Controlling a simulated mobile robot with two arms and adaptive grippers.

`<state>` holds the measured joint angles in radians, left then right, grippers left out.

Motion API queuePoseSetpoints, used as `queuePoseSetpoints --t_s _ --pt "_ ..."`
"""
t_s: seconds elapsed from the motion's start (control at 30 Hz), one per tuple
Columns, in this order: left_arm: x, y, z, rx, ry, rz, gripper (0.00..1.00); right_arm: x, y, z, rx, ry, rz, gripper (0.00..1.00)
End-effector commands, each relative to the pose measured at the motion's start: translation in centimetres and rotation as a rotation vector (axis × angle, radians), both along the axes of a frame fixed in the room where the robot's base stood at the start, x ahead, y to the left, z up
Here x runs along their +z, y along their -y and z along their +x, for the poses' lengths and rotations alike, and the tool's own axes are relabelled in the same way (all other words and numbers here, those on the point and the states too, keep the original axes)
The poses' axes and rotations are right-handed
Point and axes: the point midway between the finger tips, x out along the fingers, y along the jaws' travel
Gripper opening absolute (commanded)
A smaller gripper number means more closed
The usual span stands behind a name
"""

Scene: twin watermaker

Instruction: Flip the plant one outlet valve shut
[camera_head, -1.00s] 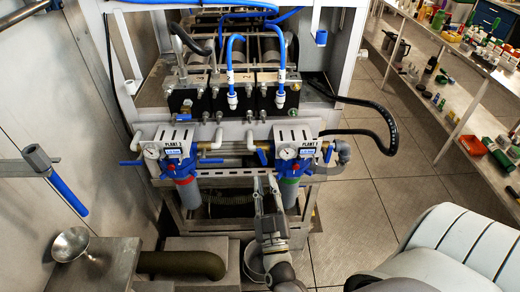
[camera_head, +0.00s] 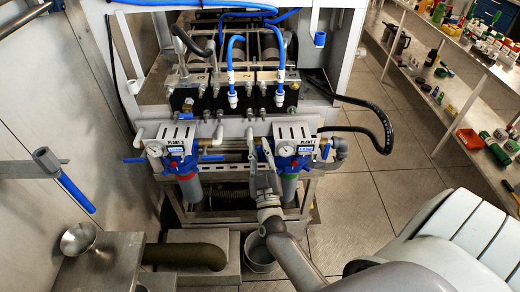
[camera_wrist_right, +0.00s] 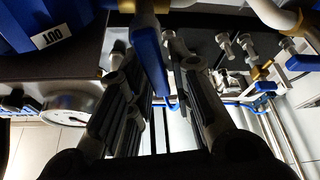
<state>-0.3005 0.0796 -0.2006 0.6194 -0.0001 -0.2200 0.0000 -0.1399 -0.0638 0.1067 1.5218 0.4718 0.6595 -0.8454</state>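The plant one unit (camera_head: 297,140), labelled PLANT 1, has a gauge and a blue filter head above a grey bowl with a green band. My right gripper (camera_head: 260,147) is raised at its left side, where the valve's blue lever is mostly hidden in the head view. In the right wrist view the blue outlet lever (camera_wrist_right: 150,55) hangs from a brass fitting, between the open fingers of my right gripper (camera_wrist_right: 160,85). I cannot tell whether a finger touches it. A blue housing marked OUT (camera_wrist_right: 50,38) is at upper left. My left gripper is out of view.
A similar unit (camera_head: 180,148) with its own blue lever stands to the left. A white frame (camera_head: 230,128) and pipes surround both units. A bucket (camera_head: 259,252) stands below my right arm. Shelves (camera_head: 480,60) are at right, with clear floor between.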

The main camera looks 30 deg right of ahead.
Motion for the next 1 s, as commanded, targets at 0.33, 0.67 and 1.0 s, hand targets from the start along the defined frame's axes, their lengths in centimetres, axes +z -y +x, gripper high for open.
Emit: queuePoseSetpoints --t_s 0.33,0.67,1.0 --pt "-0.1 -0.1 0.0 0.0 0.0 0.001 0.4 0.0 0.0 0.0 -0.001 0.007 0.011 0.0" --pt "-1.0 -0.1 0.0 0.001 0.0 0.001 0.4 0.0 0.9 -0.6 -0.001 0.132 0.217 0.0" --pt "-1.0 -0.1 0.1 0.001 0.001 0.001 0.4 0.1 1.0 -0.7 0.0 0.152 0.248 0.0"
